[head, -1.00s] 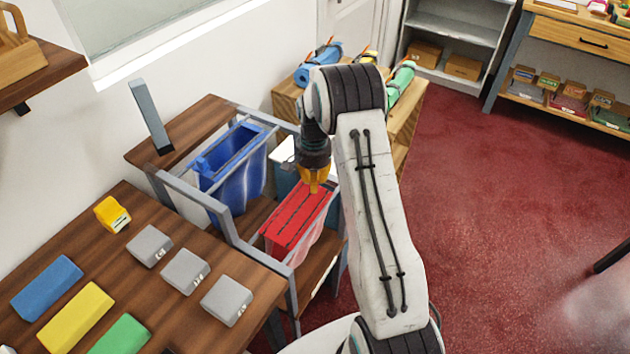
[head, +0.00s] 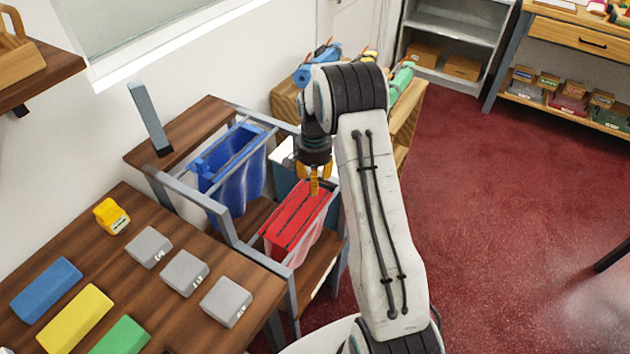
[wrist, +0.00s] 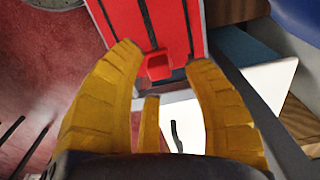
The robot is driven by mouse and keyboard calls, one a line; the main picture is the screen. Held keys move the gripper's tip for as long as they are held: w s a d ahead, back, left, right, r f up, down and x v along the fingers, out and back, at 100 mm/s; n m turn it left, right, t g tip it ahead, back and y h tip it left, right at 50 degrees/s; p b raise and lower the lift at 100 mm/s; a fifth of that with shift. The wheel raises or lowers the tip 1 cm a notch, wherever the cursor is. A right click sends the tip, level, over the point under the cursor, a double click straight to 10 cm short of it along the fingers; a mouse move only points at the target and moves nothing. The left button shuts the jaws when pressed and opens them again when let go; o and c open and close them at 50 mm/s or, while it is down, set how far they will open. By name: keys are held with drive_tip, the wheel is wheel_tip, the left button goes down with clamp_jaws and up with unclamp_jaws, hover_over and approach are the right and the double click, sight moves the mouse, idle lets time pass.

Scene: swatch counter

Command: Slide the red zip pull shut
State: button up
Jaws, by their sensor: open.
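The red bag (head: 298,215) hangs in the metal frame, its long flat top crossed by dark lengthwise lines. In the wrist view, the red top (wrist: 188,22) runs away from my gripper. The red zip pull (wrist: 158,67) is a small raised tab near the closer end of that top. My gripper (head: 314,182) is over the far end of the red bag, pointing down. In the wrist view, its yellow fingers (wrist: 162,62) are open, one on each side of the pull, with a third finger below it. I cannot tell whether any finger touches the pull.
A blue bag (head: 232,180) hangs to the left in the same grey frame (head: 205,212). A white panel (wrist: 255,100) lies close to the fingers. Grey blocks (head: 185,272) sit on the wooden counter (head: 140,300). Red floor (head: 480,200) is clear to the right.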

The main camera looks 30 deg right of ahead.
wheel_tip(320, 180, up, 11)
idle(0.5)
idle(0.5)
drive_tip(key=s+a+f+n+g, duration=0.2)
drive_tip(key=s+f+n, duration=0.3)
drive_tip(key=s+n, duration=0.3)
drive_tip(key=s+a+r+n+t, duration=0.1)
drive_tip(key=s+a+r+t, duration=0.1)
drive_tip(key=s+a+r, duration=0.2)
drive_tip(key=s+a+r+n+t, duration=0.2)
drive_tip(key=s+r, duration=0.8)
drive_tip(key=s, duration=0.7)
drive_tip(key=shift+a+t, duration=0.7)
drive_tip(key=shift+a, duration=0.55)
drive_tip(key=shift+s, duration=0.1)
